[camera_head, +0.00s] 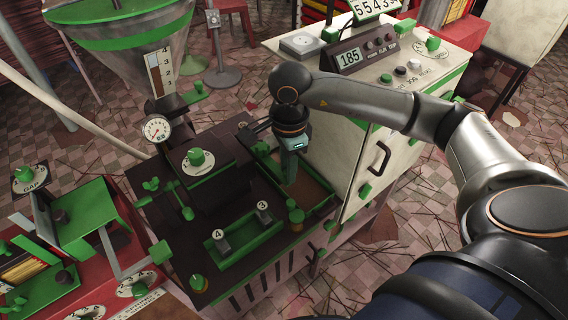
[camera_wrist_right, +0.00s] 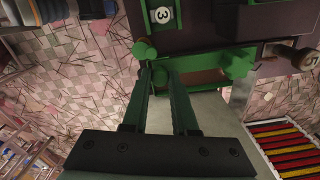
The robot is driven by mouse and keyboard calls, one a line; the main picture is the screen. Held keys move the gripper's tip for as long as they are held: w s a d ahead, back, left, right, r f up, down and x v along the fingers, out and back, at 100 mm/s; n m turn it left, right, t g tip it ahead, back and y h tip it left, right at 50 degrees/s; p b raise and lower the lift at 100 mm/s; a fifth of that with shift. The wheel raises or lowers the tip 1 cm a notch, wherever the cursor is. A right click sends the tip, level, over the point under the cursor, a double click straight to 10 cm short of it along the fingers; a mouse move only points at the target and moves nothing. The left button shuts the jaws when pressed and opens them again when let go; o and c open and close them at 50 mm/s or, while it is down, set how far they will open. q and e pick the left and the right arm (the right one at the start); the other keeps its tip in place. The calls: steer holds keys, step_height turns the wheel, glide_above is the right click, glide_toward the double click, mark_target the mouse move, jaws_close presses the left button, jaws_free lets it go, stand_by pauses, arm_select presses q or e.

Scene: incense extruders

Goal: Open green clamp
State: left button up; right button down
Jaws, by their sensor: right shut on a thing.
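The green clamp shows in the wrist view as a round green knob (camera_wrist_right: 144,49) beside a green bar (camera_wrist_right: 205,62) with a brass piece under it. In the head view, what looks like the same green knob (camera_head: 296,214) sits on a brass base at the front right of the dark machine top. My right gripper (camera_head: 290,180) points down at the machine there, and its green fingers (camera_wrist_right: 160,72) come close together at the clamp. They are shut on a small green part of it, mostly hidden between the fingertips. My left gripper is out of view.
A green tray (camera_head: 243,247) with numbered blocks 4 and 3 lies left of the clamp. The white control cabinet (camera_head: 335,155) stands close on the right. A pressure gauge (camera_head: 156,129) and a green-topped hopper (camera_head: 120,25) stand further left and back.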

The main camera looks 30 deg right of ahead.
steer(key=shift+s, duration=0.35)
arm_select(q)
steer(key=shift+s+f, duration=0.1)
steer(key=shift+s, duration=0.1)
arm_select(e)
steer(key=shift+w, duration=0.15)
steer(key=c, duration=0.7)
jaws_free()
steer(key=shift+r, duration=0.1)
step_height(320, 180, up, 12)
steer(key=shift+r, duration=0.2)
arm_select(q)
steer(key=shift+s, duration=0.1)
